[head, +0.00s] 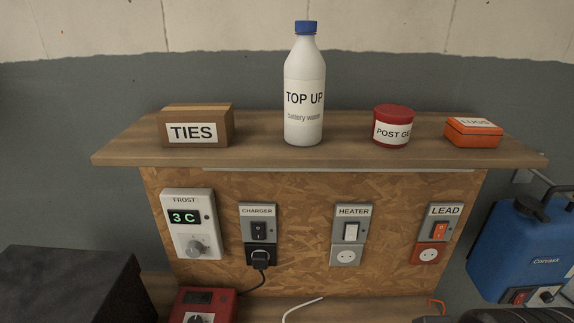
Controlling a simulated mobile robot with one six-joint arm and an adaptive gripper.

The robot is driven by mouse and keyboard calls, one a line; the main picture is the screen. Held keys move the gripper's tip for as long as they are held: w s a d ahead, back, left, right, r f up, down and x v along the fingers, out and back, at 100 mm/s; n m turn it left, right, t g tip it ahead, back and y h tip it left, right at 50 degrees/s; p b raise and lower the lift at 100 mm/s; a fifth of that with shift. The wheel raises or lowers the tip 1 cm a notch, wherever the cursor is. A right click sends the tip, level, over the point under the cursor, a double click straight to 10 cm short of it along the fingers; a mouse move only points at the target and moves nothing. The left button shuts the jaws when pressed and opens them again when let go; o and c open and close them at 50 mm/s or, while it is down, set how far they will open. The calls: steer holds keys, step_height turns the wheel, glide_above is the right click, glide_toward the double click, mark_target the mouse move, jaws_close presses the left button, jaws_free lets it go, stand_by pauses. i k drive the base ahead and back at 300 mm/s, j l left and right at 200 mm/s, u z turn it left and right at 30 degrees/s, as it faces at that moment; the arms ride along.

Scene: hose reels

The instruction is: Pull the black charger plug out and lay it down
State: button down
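The black charger plug (261,259) sits in the socket of the grey CHARGER unit (258,210), under its black rocker switch (258,229). Its black cable (257,283) drops and curves left toward a red box (204,304) at the bottom edge. The socket face behind the plug is mostly hidden. My gripper is not recognizable in the head view.
HEATER (352,211) and LEAD (444,211) outlets, both empty, and a FROST control (187,222) share the board (305,232). A shelf (250,158) with several items juts out above. A white cable end (303,308) lies on the bench below.

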mark_target(260, 262)
steer(key=j+z, duration=0.15)
steer(key=j, duration=0.3)
steer(key=j+z, duration=0.2)
steer(key=j, duration=0.25)
steer(key=k+j+z, duration=0.15)
steer(key=j, duration=0.3)
steer(key=j+z, duration=0.2)
steer(key=j, duration=0.25)
steer(key=k+j+z, duration=0.15)
steer(key=j, duration=0.25)
steer(key=k+j+z, duration=0.2)
steer(key=j, duration=0.2)
